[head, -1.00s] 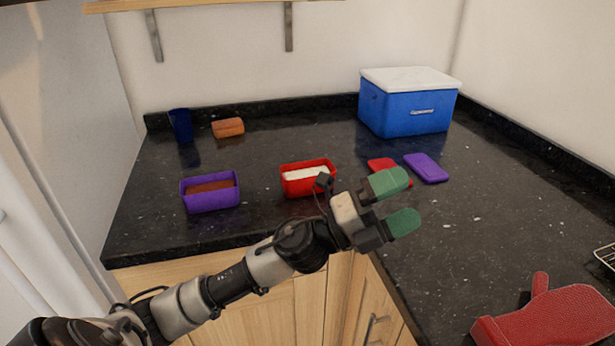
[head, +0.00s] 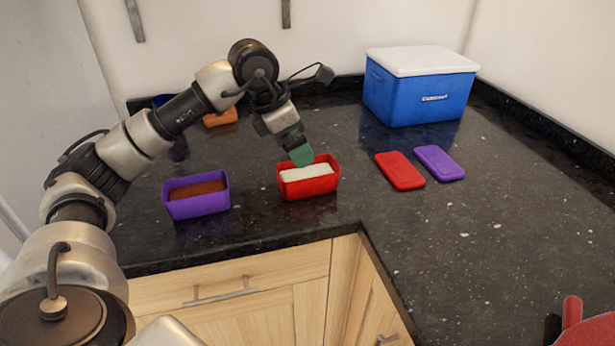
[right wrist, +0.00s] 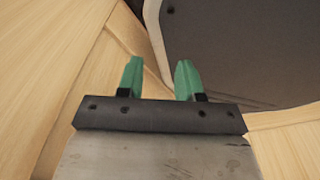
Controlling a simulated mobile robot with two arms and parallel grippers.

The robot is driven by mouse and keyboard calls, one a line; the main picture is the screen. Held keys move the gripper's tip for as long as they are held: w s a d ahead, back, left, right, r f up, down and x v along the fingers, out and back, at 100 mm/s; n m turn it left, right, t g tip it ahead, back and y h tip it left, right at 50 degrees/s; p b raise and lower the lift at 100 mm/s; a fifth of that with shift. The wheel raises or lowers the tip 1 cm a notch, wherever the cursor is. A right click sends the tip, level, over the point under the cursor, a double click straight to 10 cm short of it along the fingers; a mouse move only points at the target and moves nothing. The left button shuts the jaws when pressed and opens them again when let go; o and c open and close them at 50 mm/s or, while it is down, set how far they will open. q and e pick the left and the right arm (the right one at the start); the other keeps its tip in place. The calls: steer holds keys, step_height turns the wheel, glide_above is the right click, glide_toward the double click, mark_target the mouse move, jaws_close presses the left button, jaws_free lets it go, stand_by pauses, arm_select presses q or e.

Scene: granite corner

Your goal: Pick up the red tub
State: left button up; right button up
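The red tub (head: 310,187), open and holding something white, stands on the dark counter near its front edge in the head view. My left gripper (head: 301,155) points down at the tub's back rim from above and behind. Its green fingertip overlaps the rim in the picture; I cannot tell whether it touches. The fingers line up in this view, so their gap is hidden. My right gripper (right wrist: 160,80) shows in the right wrist view with its two green fingers apart and nothing between them, away from the tub.
A purple tub (head: 197,207) with brown contents stands left of the red one. A red lid (head: 400,171) and a purple lid (head: 440,163) lie to the right. A blue cooler (head: 420,98) stands behind them. An orange-brown item (head: 220,118) is partly behind my left arm.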

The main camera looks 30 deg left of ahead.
mark_target(308, 170)
arm_select(q)
steer(key=x, duration=0.8)
steer(key=shift+s+p, duration=0.1)
steer(key=shift+p, duration=0.2)
steer(key=shift+f, duration=0.2)
stand_by(0.4)
steer(key=c, duration=1.1)
